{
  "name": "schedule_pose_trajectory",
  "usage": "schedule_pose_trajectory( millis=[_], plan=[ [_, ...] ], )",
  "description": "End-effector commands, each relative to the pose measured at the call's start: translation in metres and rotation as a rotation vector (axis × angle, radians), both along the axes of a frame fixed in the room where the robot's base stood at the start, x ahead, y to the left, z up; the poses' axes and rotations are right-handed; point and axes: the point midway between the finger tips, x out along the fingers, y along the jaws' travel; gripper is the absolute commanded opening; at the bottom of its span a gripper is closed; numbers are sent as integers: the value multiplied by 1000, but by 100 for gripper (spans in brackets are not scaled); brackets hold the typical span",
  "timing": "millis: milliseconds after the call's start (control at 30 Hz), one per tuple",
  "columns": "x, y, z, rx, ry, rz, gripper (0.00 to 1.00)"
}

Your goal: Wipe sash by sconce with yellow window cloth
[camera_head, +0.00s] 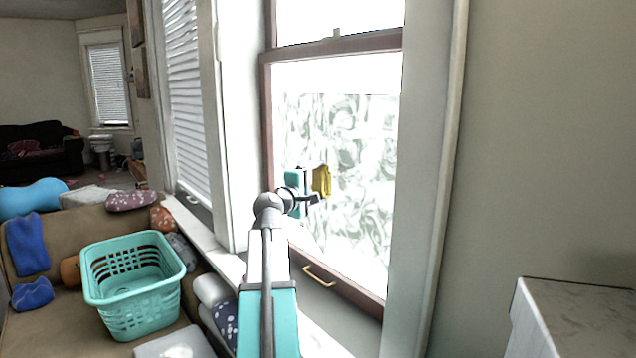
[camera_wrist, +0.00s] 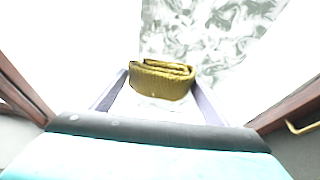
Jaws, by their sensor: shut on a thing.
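The yellow window cloth (camera_head: 321,181) is a folded, ribbed pad. My gripper (camera_head: 312,190) is shut on it, and in the wrist view the cloth (camera_wrist: 162,80) sits between the two fingers (camera_wrist: 160,92). The window sash (camera_head: 392,43) has a reddish-brown frame and a bright glass pane. Whitish swirling smears (camera_head: 345,140) cover much of the pane; they also show in the wrist view (camera_wrist: 215,32), beyond the cloth. The cloth is in front of the lower pane, left of its middle; I cannot tell whether it touches the glass. I see no sconce.
A brass-coloured sash handle (camera_head: 319,277) is on the bottom rail. A turquoise basket (camera_head: 135,322) stands on a brown sofa (camera_head: 60,330) with cushions and blue cloths at the left. A pale cabinet (camera_head: 580,310) is at the lower right. White blinds (camera_head: 183,90) cover the window at left.

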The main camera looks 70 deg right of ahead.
Motion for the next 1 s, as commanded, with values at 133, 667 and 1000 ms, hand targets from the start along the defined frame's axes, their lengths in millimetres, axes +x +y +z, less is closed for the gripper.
schedule_pose_trajectory(
  millis=[133,667,1000],
  plan=[
    [-9,5,1,0,0,-1,64],
    [-27,14,0,0,0,-1,64],
    [-31,16,0,1,1,-3,64]
  ],
)
